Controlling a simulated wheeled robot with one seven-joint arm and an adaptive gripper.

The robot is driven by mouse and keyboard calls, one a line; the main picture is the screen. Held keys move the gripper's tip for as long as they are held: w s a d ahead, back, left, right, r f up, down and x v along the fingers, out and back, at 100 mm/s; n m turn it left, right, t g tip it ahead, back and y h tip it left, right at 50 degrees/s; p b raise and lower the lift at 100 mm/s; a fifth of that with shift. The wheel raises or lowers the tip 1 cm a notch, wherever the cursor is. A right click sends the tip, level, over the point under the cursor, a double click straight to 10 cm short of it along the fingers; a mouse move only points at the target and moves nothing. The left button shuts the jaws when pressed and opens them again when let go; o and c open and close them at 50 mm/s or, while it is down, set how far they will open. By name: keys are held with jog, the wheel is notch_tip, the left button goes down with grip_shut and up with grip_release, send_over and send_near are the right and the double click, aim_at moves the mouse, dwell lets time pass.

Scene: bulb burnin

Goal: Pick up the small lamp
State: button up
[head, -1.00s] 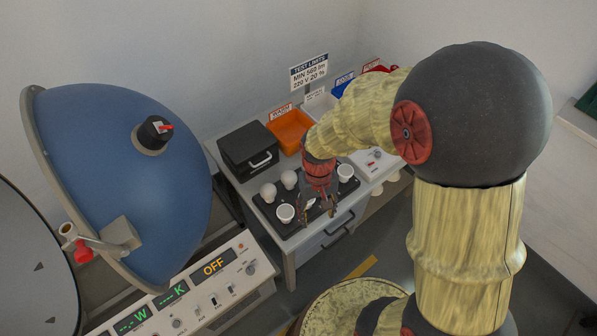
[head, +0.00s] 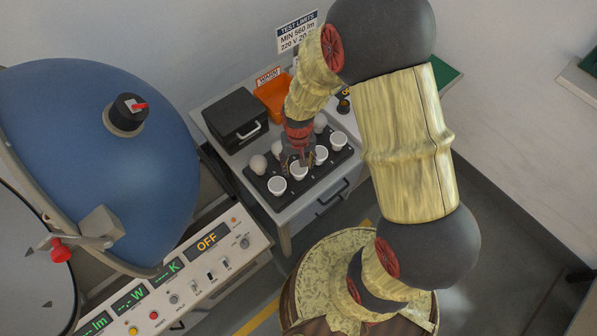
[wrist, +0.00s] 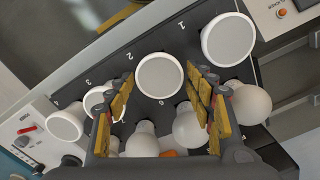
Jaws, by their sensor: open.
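White lamps stand in a dark tray (head: 300,190) with numbered places. In the wrist view, flat-faced lamps form one row and round bulbs (wrist: 188,127) another. My gripper (head: 301,160) is open over the tray's middle, pointing down. One flat-faced lamp (wrist: 160,78) shows between its two fingers (wrist: 160,88); in the head view this seems to be the lamp (head: 298,171) just below the fingertips. I cannot tell whether the fingers touch it. A smaller-looking flat-faced lamp (wrist: 97,102) is partly hidden behind the left finger.
Neighbouring lamps (head: 277,185) stand close on both sides. A black box (head: 236,119) and an orange bin (head: 272,96) are behind the tray. A blue dome (head: 95,165) and a control panel reading OFF (head: 209,241) are at left.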

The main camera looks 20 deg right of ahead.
jog(key=shift+f, duration=0.75)
jog(key=shift+c, duration=0.6)
jog(key=c, duration=0.7)
jog(key=shift+r, duration=0.1)
jog(key=shift+c, duration=0.8)
